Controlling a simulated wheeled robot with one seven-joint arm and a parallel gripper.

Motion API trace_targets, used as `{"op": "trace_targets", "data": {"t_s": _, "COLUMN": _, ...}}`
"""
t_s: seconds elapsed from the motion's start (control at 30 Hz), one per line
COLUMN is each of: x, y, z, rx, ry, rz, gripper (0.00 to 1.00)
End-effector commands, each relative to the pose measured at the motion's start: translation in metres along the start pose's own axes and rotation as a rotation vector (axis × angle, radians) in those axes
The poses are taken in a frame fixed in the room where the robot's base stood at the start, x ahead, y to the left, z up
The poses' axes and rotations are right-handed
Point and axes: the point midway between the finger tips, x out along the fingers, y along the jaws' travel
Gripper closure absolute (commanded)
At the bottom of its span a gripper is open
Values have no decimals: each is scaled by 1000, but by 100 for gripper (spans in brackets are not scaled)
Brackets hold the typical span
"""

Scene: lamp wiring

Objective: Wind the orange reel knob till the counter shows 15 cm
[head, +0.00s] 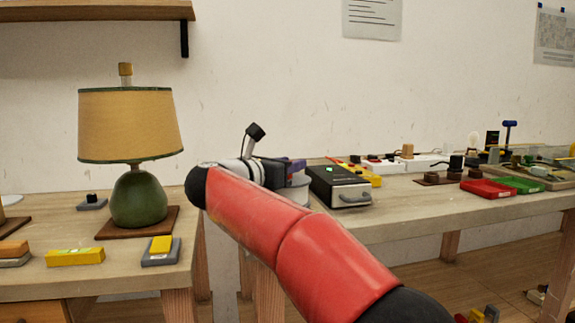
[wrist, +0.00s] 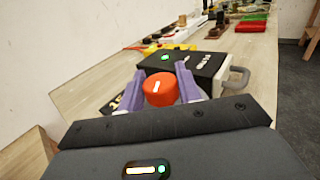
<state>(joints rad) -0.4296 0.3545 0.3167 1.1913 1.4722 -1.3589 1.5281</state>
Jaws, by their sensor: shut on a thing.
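The orange reel knob (wrist: 160,88) is round with a white mark on top. In the wrist view it sits between the purple fingers of my gripper (wrist: 162,82), which is shut on it from both sides. In the head view my gripper (head: 291,170) is behind my red arm and hides the knob. Just beyond the knob stands a black box (head: 338,184) with a small green display (head: 329,169). The box also shows in the wrist view (wrist: 205,67). The green display (wrist: 165,57) is too small to read, so I cannot tell the counter's number.
A lamp with a green base (head: 139,200) stands on the left table, near yellow and grey blocks. Red (head: 488,188) and green (head: 522,184) trays lie on the right table, with white strips and dark parts behind. A gap separates the tables.

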Motion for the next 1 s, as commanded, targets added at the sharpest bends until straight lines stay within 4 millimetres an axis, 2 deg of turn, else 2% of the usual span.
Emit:
{"op": "trace_targets", "data": {"t_s": 0.03, "x": 0, "y": 0, "z": 3, "rx": 2, "ry": -5, "rz": 2, "gripper": 64}}
{"op": "trace_targets", "data": {"t_s": 0.17, "x": 0, "y": 0, "z": 2, "rx": 1, "ry": -4, "rz": 1, "gripper": 47}}
{"op": "trace_targets", "data": {"t_s": 0.2, "x": 0, "y": 0, "z": 2, "rx": 1, "ry": -4, "rz": 1, "gripper": 45}}
{"op": "trace_targets", "data": {"t_s": 0.5, "x": -3, "y": 0, "z": 1, "rx": 1, "ry": -2, "rz": 2, "gripper": 45}}
{"op": "trace_targets", "data": {"t_s": 0.57, "x": -10, "y": 1, "z": 0, "rx": 1, "ry": -2, "rz": 4, "gripper": 45}}
{"op": "trace_targets", "data": {"t_s": 0.9, "x": -65, "y": 1, "z": 0, "rx": 1, "ry": -3, "rz": 4, "gripper": 45}}
{"op": "trace_targets", "data": {"t_s": 1.0, "x": -73, "y": 0, "z": 0, "rx": 1, "ry": -3, "rz": 3, "gripper": 45}}
